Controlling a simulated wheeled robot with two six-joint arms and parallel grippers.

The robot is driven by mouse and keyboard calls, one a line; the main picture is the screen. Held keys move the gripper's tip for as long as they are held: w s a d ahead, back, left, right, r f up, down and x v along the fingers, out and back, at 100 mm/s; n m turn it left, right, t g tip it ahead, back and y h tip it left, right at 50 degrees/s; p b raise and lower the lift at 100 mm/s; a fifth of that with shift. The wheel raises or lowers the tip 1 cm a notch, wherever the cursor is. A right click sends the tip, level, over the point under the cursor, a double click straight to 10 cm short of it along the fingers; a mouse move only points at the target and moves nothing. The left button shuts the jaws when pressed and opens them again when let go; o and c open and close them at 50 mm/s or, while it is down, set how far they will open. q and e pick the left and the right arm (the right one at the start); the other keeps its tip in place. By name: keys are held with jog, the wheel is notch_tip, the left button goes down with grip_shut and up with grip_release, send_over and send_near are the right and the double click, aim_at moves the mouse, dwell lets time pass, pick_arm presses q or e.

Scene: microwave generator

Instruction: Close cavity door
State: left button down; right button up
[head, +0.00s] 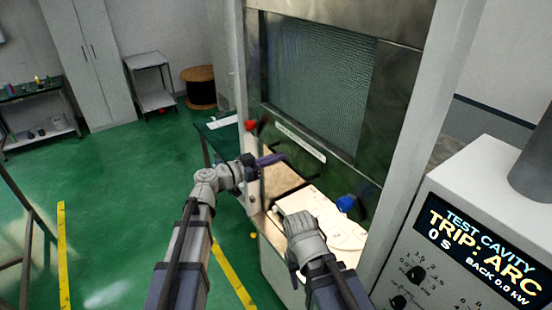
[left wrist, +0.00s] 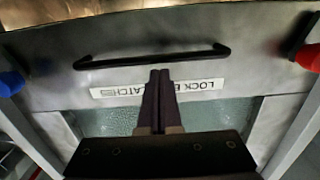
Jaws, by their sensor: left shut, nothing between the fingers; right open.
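The cavity door (head: 312,85) is a metal panel with a mesh window, standing raised above a lit opening (head: 285,170) in the head view. A white label strip (head: 300,142) runs along its lower part. In the left wrist view the label (left wrist: 105,93) appears upside down, with a dark bar handle (left wrist: 150,55) beyond it. My left gripper (head: 270,160) is shut and empty in front of the door's lower part; its fingertips (left wrist: 160,73) overlap the label in the wrist view, short of the handle. Contact cannot be told. My right gripper (head: 296,218) is open, lower down by the opening; its fingers are mostly hidden.
A red knob (head: 251,126) and a blue knob (head: 346,203) flank the door. A control box with a lit display (head: 480,250) reading "TRIP: ARC" stands at the right. Green floor (head: 110,200) lies open at the left, with a bench and shelf behind.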

notch_tip(320, 180, down, 50)
jog(key=b, duration=4.9)
jog(key=shift+r+b, duration=0.15)
jog(key=shift+b, duration=0.25)
jog(key=r+p, duration=0.2)
jog(key=a+r+p, duration=0.1)
jog(key=r+p, duration=0.1)
jog(key=shift+r, duration=0.25)
